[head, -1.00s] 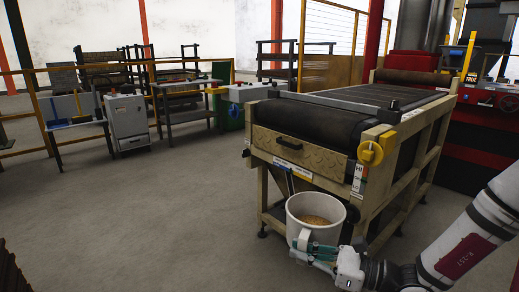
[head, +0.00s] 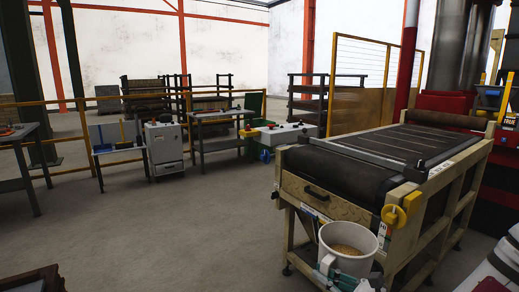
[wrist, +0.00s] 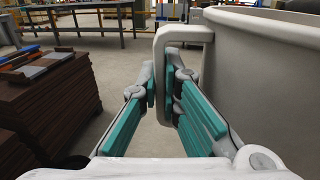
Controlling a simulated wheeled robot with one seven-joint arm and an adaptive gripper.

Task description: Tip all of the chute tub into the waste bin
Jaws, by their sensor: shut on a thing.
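The chute tub (head: 347,260) is a white round tub with tan grainy material (head: 348,249) inside. It stands roughly upright at the front end of the conveyor, low in the head view. My gripper (head: 328,264) is at its near left side, partly cut off by the frame's bottom. In the wrist view the fingers (wrist: 165,95) are shut on the tub's pale loop handle (wrist: 161,75), and the tub wall (wrist: 265,70) fills the right side. A green box-like thing (head: 251,108) stands far back; I cannot tell if it is the waste bin.
The conveyor (head: 340,195) is close beside and behind the tub. A grey cabinet (head: 164,150) and workbenches (head: 215,131) line a yellow rail at the back. Open grey floor lies left and centre.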

